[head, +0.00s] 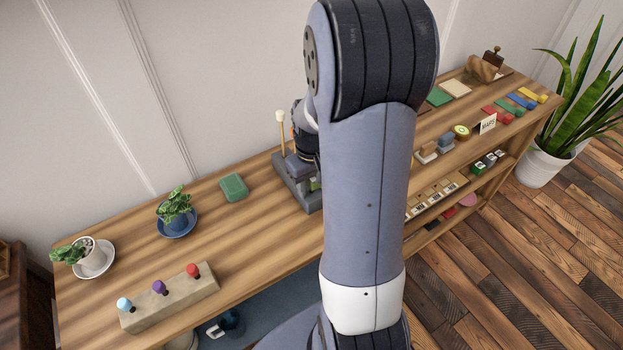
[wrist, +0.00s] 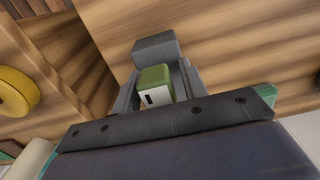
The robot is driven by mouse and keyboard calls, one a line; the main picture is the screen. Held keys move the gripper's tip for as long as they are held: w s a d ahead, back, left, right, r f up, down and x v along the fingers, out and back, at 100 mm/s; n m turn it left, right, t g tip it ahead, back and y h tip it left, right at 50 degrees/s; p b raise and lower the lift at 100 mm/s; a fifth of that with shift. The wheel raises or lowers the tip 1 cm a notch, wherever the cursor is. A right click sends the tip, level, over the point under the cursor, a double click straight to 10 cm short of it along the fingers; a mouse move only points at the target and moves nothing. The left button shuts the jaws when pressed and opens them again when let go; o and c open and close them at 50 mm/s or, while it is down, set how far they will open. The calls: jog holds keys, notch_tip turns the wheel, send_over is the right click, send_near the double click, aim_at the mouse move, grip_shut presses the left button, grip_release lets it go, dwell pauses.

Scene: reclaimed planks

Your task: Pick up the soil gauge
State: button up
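A small block with a green top and a white face with a dark mark (wrist: 155,84) sits in a grey holder (wrist: 154,47) in the wrist view; it may be the soil gauge, but I cannot be sure. In the head view the grey holder (head: 287,182) stands on the wooden shelf top, partly hidden by my arm, with a bit of green showing at its right. My gripper is over the holder, mostly behind my arm in the head view.
A green box (head: 234,187), potted plants (head: 173,208) and a block with coloured knobs (head: 172,298) stand left on the shelf top (head: 250,225). A pale-headed stick (head: 281,130) rises behind the holder.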

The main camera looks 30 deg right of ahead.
jog(key=c, duration=0.8)
jog(key=shift+c, duration=0.2)
notch_tip(320, 180, up, 10)
jog(key=shift+r+p, duration=0.1)
jog(key=shift+p, duration=0.5)
jog(key=shift+r+p, duration=2.6)
jog(key=shift+r, duration=0.35)
